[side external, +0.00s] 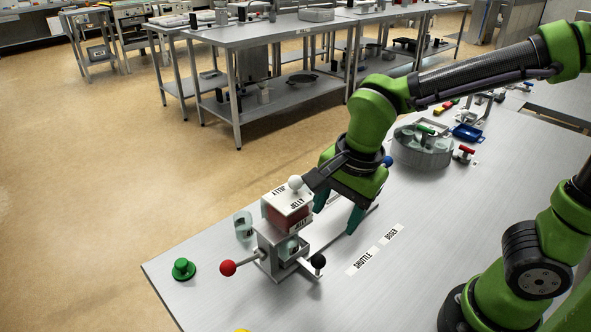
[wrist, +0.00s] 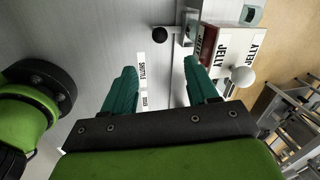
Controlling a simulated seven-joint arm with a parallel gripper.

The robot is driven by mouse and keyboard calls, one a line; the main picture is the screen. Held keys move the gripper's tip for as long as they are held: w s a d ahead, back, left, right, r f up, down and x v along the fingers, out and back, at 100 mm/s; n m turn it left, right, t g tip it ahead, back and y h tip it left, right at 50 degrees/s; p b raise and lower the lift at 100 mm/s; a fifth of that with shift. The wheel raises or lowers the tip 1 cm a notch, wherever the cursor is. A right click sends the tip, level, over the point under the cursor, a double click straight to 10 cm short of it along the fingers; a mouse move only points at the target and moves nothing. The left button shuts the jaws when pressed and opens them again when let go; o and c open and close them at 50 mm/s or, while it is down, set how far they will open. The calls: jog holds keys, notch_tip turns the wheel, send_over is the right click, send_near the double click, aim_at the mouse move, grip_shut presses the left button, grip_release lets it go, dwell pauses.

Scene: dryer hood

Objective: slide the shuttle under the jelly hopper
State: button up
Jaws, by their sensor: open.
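The jelly hopper (side external: 288,212) is a red box with a white JELLY-lettered top and a white ball; it also shows in the wrist view (wrist: 222,50). It sits on a grey metal frame (side external: 268,258). A clear cup (side external: 290,248) is low in the frame. A black ball knob (side external: 318,261) on a rod sticks out at the right, also in the wrist view (wrist: 159,35); it seems to be the shuttle's handle. The shuttle's exact position under the hopper is unclear. My gripper (side external: 334,220) is open and empty, right of the hopper, its green fingers (wrist: 158,68) pointing down.
A red ball (side external: 228,268) on a rod sticks out left of the frame. Another clear cup (side external: 243,225) stands behind it. SHUTTLE (side external: 363,260) and DOSER (side external: 391,234) labels lie on the table. A green knob (side external: 183,269) is at front left. A round container (side external: 422,148) stands further back.

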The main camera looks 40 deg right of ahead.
jog(key=shift+s+d+r, duration=0.1)
jog(key=shift+s+r, duration=0.05)
jog(key=shift+r, duration=0.6)
jog(key=shift+s+r, duration=0.1)
jog(key=shift+r, duration=0.65)
jog(key=s+d+r+n+t+y, duration=0.1)
jog(key=s+d+r+n+t, duration=0.2)
jog(key=d+n, duration=0.6)
jog(key=n+t, duration=0.2)
jog(key=shift+s+n+y, duration=0.3)
jog(key=shift+n, duration=0.1)
